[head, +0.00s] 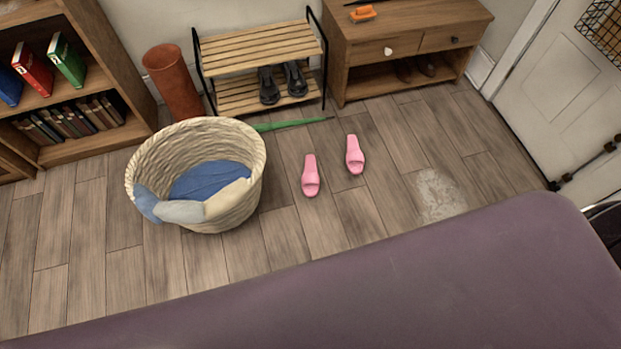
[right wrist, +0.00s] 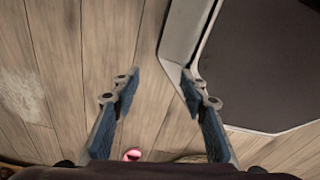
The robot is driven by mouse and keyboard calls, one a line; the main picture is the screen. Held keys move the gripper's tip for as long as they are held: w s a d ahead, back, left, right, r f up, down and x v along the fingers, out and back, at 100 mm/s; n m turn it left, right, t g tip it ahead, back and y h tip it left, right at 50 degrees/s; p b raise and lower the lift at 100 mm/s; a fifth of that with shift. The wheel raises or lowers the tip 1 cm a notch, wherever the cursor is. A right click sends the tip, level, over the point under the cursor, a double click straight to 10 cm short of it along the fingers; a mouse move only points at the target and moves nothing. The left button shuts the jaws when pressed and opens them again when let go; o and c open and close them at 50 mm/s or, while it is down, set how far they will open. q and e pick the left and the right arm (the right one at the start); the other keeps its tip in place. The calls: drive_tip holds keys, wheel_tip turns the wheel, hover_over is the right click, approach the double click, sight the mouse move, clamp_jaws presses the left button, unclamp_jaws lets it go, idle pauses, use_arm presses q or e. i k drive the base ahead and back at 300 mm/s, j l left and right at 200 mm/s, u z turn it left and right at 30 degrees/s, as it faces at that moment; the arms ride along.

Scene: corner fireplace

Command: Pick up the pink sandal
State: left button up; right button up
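Two pink sandals lie side by side on the wooden floor in the head view. The left one (head: 310,176) is a little nearer, and the right one (head: 354,155) is slightly farther back. They are apart from each other, soles down. My right gripper (right wrist: 161,84) is open and empty in the right wrist view, its two blue-padded fingers spread above the floor. A small pink piece (right wrist: 132,155), likely part of a sandal, shows at the bottom beside the left finger; the rest is hidden. My left gripper is not in view.
A wicker basket (head: 250,185) with cloths stands left of the sandals. A green umbrella-like item (head: 275,126) lies behind them. A shoe rack (head: 262,48), a brown cylinder (head: 174,84) and a wooden cabinet (head: 400,28) line the wall.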

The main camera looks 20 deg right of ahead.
sight(309, 179)
drive_tip(key=i+l+u, duration=0.1)
drive_tip(key=u, duration=0.3)
drive_tip(key=l+u, duration=0.55)
drive_tip(key=u, duration=0.3)
